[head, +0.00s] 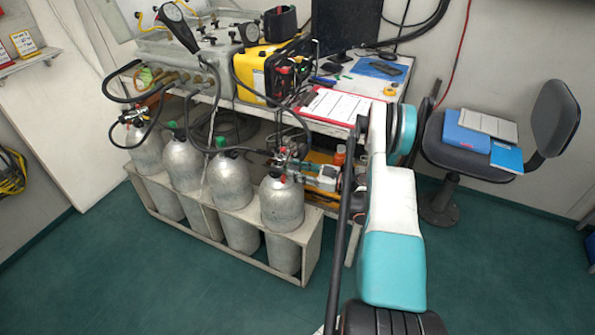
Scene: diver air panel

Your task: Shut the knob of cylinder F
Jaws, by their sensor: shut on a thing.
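Several grey cylinders stand upright in a pale rack. The rightmost cylinder (282,204) has a metal valve with a regulator and hose on top (281,160). My gripper (303,173) reaches in from the right at this valve and is shut on its knob, which is mostly hidden by the fingers. The letters on the cylinders cannot be read, so I cannot tell by a label which one is F. The second cylinder from the right (229,183) and the third (181,167) have green tops. The leftmost cylinder (144,150) has a valve with a hose.
The rack (208,221) stands before a bench with a grey panel (190,55), a yellow case (262,72) and a clipboard (340,105). Black hoses hang over the cylinders. An office chair (470,145) stands at right. The green floor (120,275) in front is clear.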

